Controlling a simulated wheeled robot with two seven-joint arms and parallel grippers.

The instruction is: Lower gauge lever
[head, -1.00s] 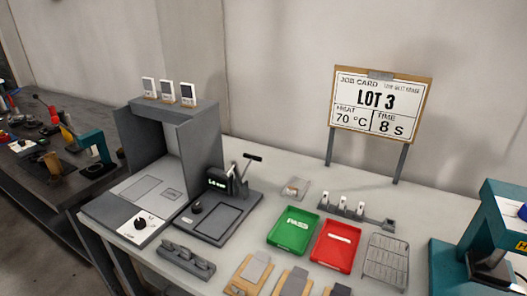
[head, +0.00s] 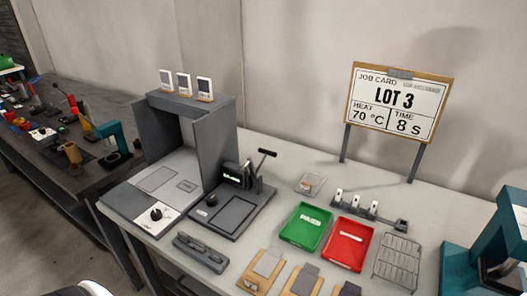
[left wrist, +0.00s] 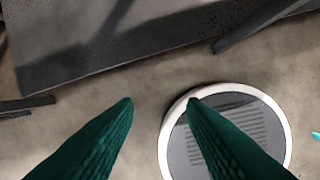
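The gauge (head: 229,201) stands on the light table, with a dark base plate and a small lit green display. Its lever (head: 264,160) has a black handle and is raised, tilted up to the right. My left gripper (left wrist: 160,102) shows in the left wrist view as two green fingers spread apart with nothing between them, above the floor. Neither gripper shows clearly in the head view; a white and black piece at the bottom left edge seems to be part of me. My right gripper is out of view.
A grey hooded station (head: 216,140) with a dial stands left of the gauge. A green tray (head: 306,239) and red tray (head: 345,258) lie to the right, with a wire rack (head: 398,262) beyond. A grey holder (head: 200,252) sits in front. A job card (head: 400,102) stands behind.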

